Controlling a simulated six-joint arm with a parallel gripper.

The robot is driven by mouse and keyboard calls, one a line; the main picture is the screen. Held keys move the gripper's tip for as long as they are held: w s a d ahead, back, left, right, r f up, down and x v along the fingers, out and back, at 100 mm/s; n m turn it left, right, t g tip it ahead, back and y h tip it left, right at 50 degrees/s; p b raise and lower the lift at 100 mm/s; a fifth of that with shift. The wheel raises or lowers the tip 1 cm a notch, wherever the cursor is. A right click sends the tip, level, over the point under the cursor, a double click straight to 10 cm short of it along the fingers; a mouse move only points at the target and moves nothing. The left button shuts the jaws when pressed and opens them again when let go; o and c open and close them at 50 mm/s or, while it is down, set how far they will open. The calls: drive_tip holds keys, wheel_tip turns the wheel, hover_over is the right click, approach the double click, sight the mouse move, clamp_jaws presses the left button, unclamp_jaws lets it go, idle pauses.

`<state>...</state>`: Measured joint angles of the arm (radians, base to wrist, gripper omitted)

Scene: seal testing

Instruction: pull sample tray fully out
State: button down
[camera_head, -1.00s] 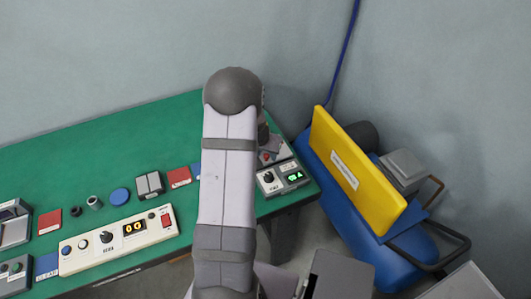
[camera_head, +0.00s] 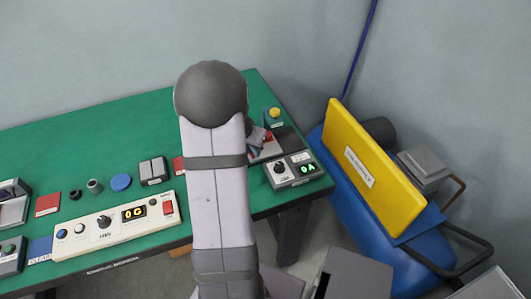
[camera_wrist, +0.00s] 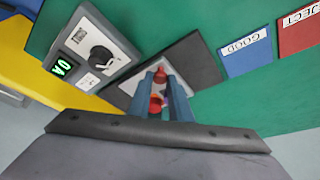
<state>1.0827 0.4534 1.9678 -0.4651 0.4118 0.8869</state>
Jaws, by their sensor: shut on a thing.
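My gripper (camera_wrist: 160,80) is shut on a small red handle (camera_wrist: 156,103), with its two blue-grey fingers on either side. The handle appears to belong to a light grey tray-like piece (camera_wrist: 127,86), likely the sample tray, beside a flat dark plate (camera_wrist: 188,62). In the head view the light grey piece (camera_head: 262,152) and a bit of red (camera_head: 267,136) show just right of my arm, with the dark plate (camera_head: 289,140) to their right. My arm and gripper hide part of the tray, so how far it is out cannot be told.
A meter box with a green display (camera_head: 293,169) stands close in front. A yellow knob (camera_head: 274,113) is behind. Red and blue label pads (camera_wrist: 245,52) lie beside the plate. A control panel (camera_head: 118,226) is at the table front. A yellow board (camera_head: 372,170) stands off the right edge.

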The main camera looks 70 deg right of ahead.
drive_tip(key=w+a+b, duration=0.2)
drive_tip(key=w+a, duration=0.1)
drive_tip(key=w, duration=0.1)
drive_tip(key=shift+a+f+b, duration=0.15)
drive_tip(key=shift+a+b, duration=0.15)
drive_tip(key=shift+b, duration=0.1)
drive_tip(key=shift+w+a, duration=0.25)
drive_tip(key=shift+a, duration=0.15)
drive_tip(key=c, duration=1.6)
unclamp_jaws()
drive_tip(key=shift+w+a, duration=0.1)
drive_tip(key=v, duration=0.7)
drive_tip(key=shift+r+b, duration=0.3)
drive_tip(key=shift+b, duration=0.05)
